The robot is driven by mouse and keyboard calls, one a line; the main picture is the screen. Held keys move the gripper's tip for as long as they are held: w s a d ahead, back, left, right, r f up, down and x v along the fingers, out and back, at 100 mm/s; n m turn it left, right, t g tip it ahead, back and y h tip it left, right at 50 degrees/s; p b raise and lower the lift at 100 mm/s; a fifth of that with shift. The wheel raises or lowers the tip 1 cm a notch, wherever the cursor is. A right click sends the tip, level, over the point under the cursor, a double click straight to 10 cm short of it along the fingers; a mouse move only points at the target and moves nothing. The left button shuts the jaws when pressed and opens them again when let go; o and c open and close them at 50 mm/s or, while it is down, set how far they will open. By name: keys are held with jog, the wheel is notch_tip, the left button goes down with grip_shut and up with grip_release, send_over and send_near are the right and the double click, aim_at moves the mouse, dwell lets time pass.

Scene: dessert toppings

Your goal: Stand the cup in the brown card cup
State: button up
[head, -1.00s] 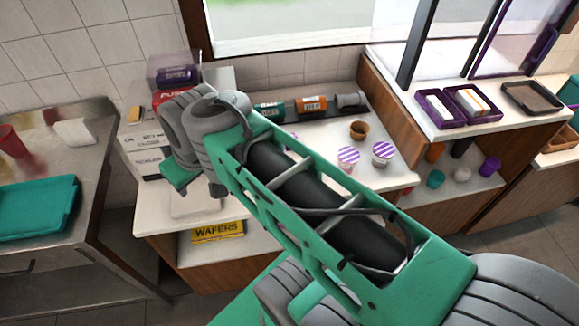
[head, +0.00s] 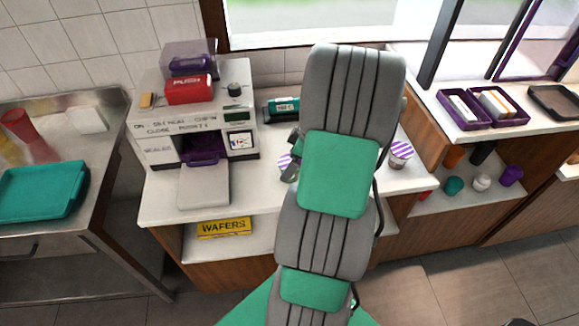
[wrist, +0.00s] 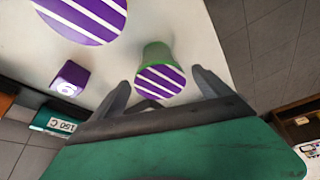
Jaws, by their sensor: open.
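In the wrist view, my gripper (wrist: 160,79) is open, with one finger on each side of a small green cup (wrist: 157,53) with a purple-and-white striped top. I cannot tell whether the fingers touch it. A larger striped top (wrist: 95,12) is at the upper left edge. In the head view my arm hides most of the gripper. Striped-topped cups show at the arm's left (head: 285,161) and right (head: 400,151).
A small purple container (wrist: 70,78) is near the left in the wrist view. In the head view, a sealing machine (head: 190,115) stands left on the counter. A wooden divider (head: 422,125) stands right of the counter. Several small cups sit on the lower right shelf (head: 465,200).

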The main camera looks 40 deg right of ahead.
jog(key=shift+w+a+f, duration=0.15)
jog(key=shift+w+f, duration=0.1)
jog(key=shift+f, duration=0.35)
jog(key=c, duration=1.7)
